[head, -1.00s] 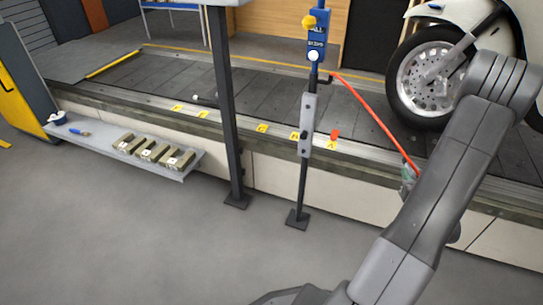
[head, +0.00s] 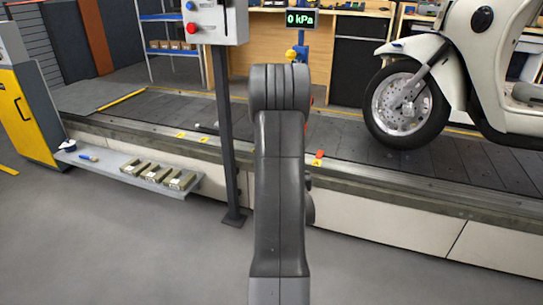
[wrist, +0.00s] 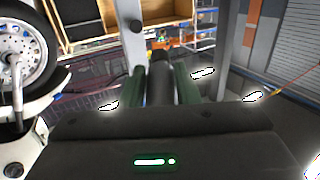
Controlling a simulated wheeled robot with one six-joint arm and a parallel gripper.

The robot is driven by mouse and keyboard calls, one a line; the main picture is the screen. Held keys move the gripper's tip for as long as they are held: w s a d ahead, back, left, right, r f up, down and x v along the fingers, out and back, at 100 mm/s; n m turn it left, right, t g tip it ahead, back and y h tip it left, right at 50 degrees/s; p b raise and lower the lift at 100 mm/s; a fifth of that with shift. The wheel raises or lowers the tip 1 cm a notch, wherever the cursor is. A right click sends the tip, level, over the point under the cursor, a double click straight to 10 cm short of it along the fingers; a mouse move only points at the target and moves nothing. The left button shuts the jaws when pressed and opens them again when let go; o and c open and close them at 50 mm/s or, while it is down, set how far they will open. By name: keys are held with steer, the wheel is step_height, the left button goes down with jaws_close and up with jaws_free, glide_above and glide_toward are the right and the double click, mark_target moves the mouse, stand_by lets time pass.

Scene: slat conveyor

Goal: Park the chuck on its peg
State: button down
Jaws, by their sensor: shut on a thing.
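My gripper (wrist: 160,68) shows in the wrist view, its two green fingers shut on a dark cylinder, which I take to be the chuck (wrist: 160,88). Ahead and slightly left is a light grey upright plate (wrist: 129,8) with a dark round knob (wrist: 136,26) at its end. It may be the peg's holder; I cannot tell for certain. The chuck appears apart from the knob. In the head view my arm hides my gripper, the chuck and most of the inflator post. The post's blue top (head: 301,50) and 0 kPa display (head: 300,19) show above.
A dark column (head: 224,130) with a button box (head: 212,22) stands just left of my arm. A white scooter (head: 470,60) stands on the slat conveyor (head: 340,135) at right. A shelf (head: 115,165) with several small blocks is at left. The front floor is clear.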

steer(key=r+m+h, duration=0.1)
steer(key=h, duration=0.1)
steer(key=w+a+r+m+t+h, duration=0.1)
steer(key=r, duration=0.1)
steer(key=r+m+h+b, duration=0.1)
steer(key=h, duration=0.1)
steer(key=shift+w+a+r+m+t+h, duration=0.25)
steer(key=shift+w+a+m+t+h, duration=0.05)
steer(key=shift+a, duration=0.05)
steer(key=w+m+h, duration=0.1)
steer(key=w, duration=0.1)
steer(key=w+r+m+h+p, duration=0.1)
steer(key=w+h, duration=0.1)
steer(key=shift+w+d+h, duration=0.1)
steer(key=shift+w+h, duration=0.2)
steer(key=shift+w, duration=0.05)
steer(key=shift+b+x, duration=0.35)
steer(key=shift+x, duration=1.05)
steer(key=shift+f, duration=0.15)
steer(key=shift+f+b, duration=0.1)
steer(key=shift+b, duration=0.25)
steer(key=shift+w+d, duration=0.15)
steer(key=shift+w, duration=0.6)
